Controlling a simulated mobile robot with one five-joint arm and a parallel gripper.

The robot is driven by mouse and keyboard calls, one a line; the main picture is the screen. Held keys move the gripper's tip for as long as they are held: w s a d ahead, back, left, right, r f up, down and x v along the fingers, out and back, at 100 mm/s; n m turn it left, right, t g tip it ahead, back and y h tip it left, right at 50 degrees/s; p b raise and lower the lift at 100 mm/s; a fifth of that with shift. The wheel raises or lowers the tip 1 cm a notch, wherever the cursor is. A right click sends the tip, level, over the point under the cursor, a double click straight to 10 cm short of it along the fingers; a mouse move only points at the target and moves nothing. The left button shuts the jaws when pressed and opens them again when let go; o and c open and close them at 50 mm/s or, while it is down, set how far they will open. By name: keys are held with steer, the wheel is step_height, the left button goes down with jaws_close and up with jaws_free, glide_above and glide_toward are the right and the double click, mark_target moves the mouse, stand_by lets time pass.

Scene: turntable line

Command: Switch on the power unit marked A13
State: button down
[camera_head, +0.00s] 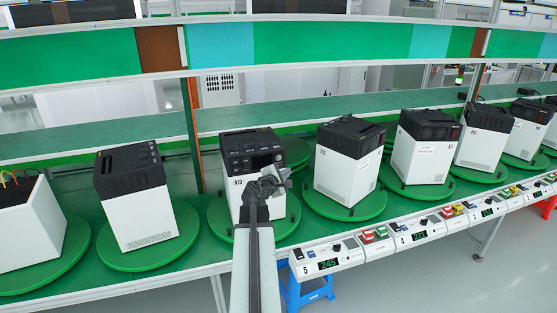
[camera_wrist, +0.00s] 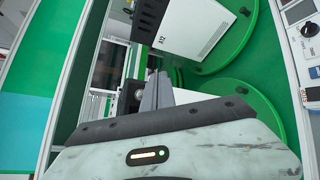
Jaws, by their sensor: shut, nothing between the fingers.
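A white power unit with a black top (camera_head: 250,155) stands on a green turntable left of centre in the head view. Its small label looks like A13, and its dark control panel with a display and knobs faces me. My gripper (camera_head: 272,183) is in front of this unit, overlapping the lower part of its panel and its white front. In the wrist view my gripper (camera_wrist: 157,90) is shut and empty. I cannot tell whether the fingertips touch the unit. The arm and gripper hide part of the front, and I cannot make out the power switch's state.
Similar units stand on turntables on both sides, including a nearby one at right (camera_head: 345,165) and one at left (camera_head: 133,200). A white unit also shows in the wrist view (camera_wrist: 195,35). Control boxes with displays and buttons (camera_head: 327,262) line the front edge. A blue stool (camera_head: 308,290) stands below.

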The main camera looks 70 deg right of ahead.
mark_target(279, 158)
steer(key=w+d, duration=0.5)
steer(key=d, duration=0.1)
steer(key=shift+d, duration=0.15)
stand_by(1.9)
steer(key=shift+w+d, duration=0.2)
steer(key=shift+w, duration=0.05)
steer(key=shift+w+d, duration=0.2)
steer(key=shift+d, duration=0.1)
stand_by(0.6)
steer(key=shift+s+a, duration=0.5)
steer(key=shift+a, duration=0.1)
stand_by(0.3)
